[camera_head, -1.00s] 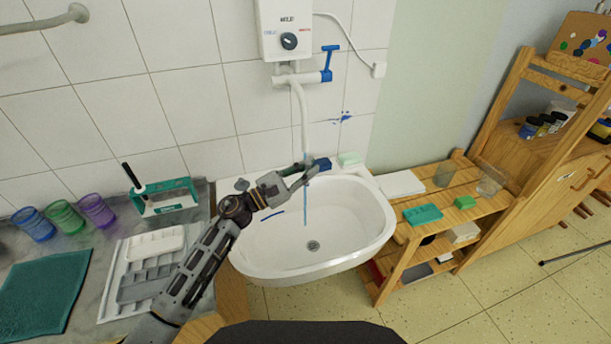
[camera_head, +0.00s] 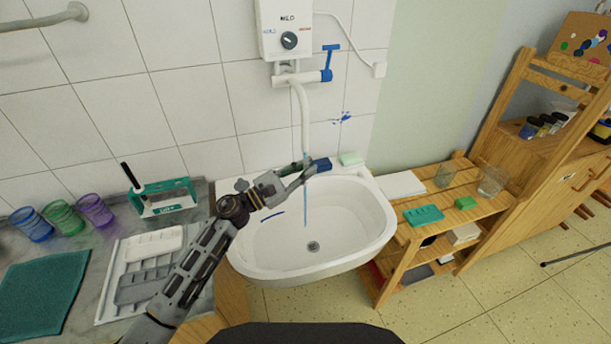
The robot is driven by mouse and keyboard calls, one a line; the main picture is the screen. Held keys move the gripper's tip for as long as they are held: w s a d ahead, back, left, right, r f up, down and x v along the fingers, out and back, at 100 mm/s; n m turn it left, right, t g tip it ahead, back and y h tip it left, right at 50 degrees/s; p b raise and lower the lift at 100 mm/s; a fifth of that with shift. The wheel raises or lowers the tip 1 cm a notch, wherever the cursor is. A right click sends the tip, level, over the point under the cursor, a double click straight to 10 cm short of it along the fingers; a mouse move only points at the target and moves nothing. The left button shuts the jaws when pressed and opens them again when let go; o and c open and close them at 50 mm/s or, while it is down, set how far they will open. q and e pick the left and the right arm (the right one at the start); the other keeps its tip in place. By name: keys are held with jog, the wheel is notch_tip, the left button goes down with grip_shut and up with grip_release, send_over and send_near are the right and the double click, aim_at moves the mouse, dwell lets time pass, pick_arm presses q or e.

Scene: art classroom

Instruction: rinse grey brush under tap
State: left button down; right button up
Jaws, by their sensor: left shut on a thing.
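My left gripper (camera_head: 304,172) reaches over the back of the white sink (camera_head: 345,215), just below the spout of the tap (camera_head: 303,110). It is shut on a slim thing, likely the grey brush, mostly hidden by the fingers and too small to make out. A thin blue stream of water (camera_head: 305,210) runs from the spout past the fingertips into the basin. The blue tap lever (camera_head: 328,62) stands up at the right of the pipe. My right gripper is not in view.
A blue block (camera_head: 321,164) and a pale green soap (camera_head: 350,159) lie on the sink's back rim. At left are coloured cups (camera_head: 63,217), a green-white holder (camera_head: 168,197), a grey tray (camera_head: 145,285) and a teal towel (camera_head: 42,292). A wooden shelf (camera_head: 470,215) stands at right.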

pick_arm(q)
jog(key=shift+s, duration=0.15)
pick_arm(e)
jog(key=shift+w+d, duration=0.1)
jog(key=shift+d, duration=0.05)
pick_arm(q)
jog(key=s, duration=0.6)
jog(key=shift+s+d, duration=0.15)
jog(key=shift+s, duration=0.2)
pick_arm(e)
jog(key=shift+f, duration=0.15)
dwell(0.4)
pick_arm(q)
jog(key=shift+s, duration=0.1)
dwell(1.3)
